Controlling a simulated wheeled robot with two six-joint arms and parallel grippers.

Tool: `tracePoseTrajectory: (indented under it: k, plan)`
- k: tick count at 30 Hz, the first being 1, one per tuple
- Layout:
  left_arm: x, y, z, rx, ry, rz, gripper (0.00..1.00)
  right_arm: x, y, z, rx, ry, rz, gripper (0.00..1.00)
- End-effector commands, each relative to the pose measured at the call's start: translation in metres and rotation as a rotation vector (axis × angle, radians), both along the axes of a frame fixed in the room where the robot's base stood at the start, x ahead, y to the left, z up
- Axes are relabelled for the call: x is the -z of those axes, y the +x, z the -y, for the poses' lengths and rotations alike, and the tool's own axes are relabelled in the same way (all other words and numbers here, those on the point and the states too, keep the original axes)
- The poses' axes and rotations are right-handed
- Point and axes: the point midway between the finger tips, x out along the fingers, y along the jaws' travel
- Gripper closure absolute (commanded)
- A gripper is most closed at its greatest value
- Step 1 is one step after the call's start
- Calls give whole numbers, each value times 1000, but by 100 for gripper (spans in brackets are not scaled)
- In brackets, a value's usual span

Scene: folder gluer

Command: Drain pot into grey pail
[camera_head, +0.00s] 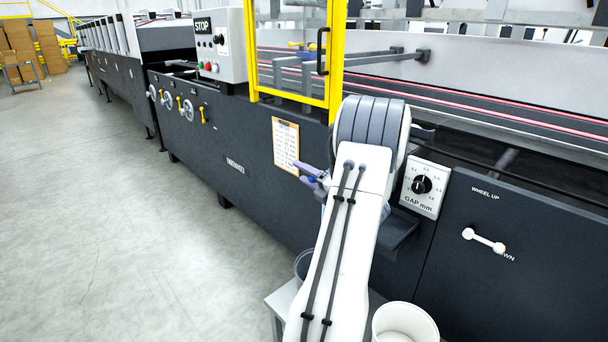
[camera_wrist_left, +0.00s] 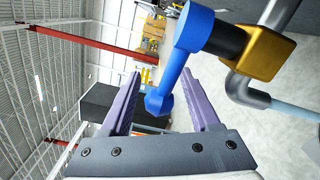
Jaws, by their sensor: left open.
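My left gripper (camera_head: 313,178) has purple fingers and is open in front of the machine's dark side panel. In the left wrist view, a blue lever (camera_wrist_left: 181,58) on a brass valve (camera_wrist_left: 266,54) reaches in between the open fingers, with gaps on both sides. A grey bent spout (camera_wrist_left: 243,92) leaves the valve, and a pale blue stretch (camera_wrist_left: 288,107) that looks like liquid runs from its end. A grey pail (camera_head: 302,262) shows partly behind my left arm in the head view. The pot and valve are hidden there. My right gripper is out of view.
A white bucket (camera_head: 405,325) stands right of my arm. A light grey stand (camera_head: 283,306) is under the arm. The dark machine (camera_head: 235,145) has a yellow guard frame (camera_head: 336,60), a gap dial (camera_head: 422,184) and a white handle (camera_head: 483,240). Floor at left is clear.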

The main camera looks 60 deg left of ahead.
Motion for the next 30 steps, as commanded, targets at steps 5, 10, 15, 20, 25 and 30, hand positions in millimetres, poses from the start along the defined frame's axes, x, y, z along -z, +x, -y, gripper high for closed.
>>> tracePoseTrajectory:
  k: [5,10,15,20,25,30]
  plan:
    - [-1,3,11,4,1,0,38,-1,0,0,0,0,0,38]
    - [-1,9,42,7,1,-1,38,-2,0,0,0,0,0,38]
    - [-1,13,76,4,-1,-1,38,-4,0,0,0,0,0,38]
    - [0,16,96,3,-1,-1,38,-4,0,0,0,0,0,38]
    - [0,16,103,0,0,0,38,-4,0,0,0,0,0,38]
    - [0,16,103,-1,0,0,38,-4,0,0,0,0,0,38]
